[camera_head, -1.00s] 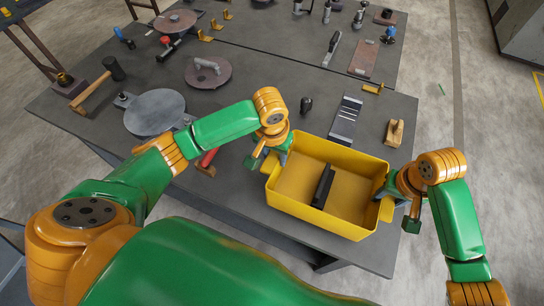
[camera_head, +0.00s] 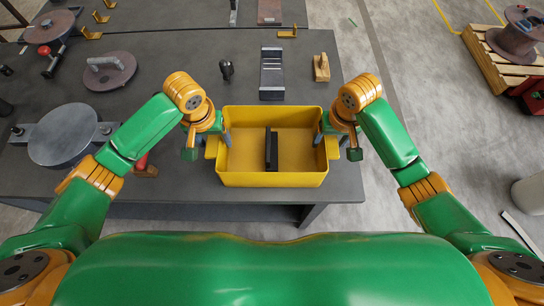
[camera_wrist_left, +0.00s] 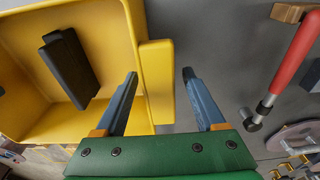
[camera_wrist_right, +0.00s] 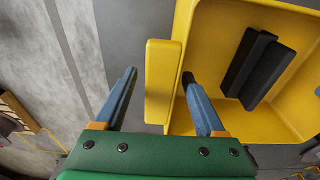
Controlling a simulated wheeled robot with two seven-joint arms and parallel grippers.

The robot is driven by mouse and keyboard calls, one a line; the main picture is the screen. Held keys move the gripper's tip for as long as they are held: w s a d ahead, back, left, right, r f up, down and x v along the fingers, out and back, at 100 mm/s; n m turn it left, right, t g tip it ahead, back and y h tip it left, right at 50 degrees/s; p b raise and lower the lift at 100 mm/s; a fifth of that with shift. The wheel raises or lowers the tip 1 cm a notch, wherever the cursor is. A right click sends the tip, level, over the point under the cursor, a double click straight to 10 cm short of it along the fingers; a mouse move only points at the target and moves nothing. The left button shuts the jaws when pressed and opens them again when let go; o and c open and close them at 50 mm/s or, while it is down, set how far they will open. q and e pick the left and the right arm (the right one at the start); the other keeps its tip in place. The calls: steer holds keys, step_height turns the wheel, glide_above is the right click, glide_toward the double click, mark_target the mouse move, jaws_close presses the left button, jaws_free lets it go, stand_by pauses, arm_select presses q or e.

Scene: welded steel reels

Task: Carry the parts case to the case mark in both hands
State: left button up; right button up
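The yellow parts case (camera_head: 265,180) sits upright at the near edge of the grey table, open at the top, with a black bar-shaped piece (camera_head: 272,150) inside. It has a yellow handle on each side. My left gripper (camera_head: 210,146) is at its left handle; in the left wrist view that handle (camera_wrist_left: 157,85) lies between the parted fingers, with a gap to one finger. My right gripper (camera_head: 334,146) is at its right handle; in the right wrist view that handle (camera_wrist_right: 162,85) lies between the parted fingers, also with a gap. I cannot make out the case mark.
Behind the case on the table (camera_head: 170,75) stand a dark knob-like tool (camera_head: 226,70), a grey metal block (camera_head: 272,75) and a wooden block (camera_head: 321,68). A round grey plate (camera_head: 62,135) lies left. Right of the table is open floor, with a reel on a pallet (camera_head: 515,60).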

steer(key=shift+a+r, duration=0.1)
steer(key=shift+r, duration=0.15)
arm_select(q)
step_height(320, 180, up, 12)
steer(key=s, duration=0.1)
steer(key=shift+s, duration=0.25)
arm_select(e)
step_height(320, 180, up, 12)
steer(key=s, duration=0.1)
steer(key=shift+s+f, duration=0.2)
steer(key=shift+f, duration=0.05)
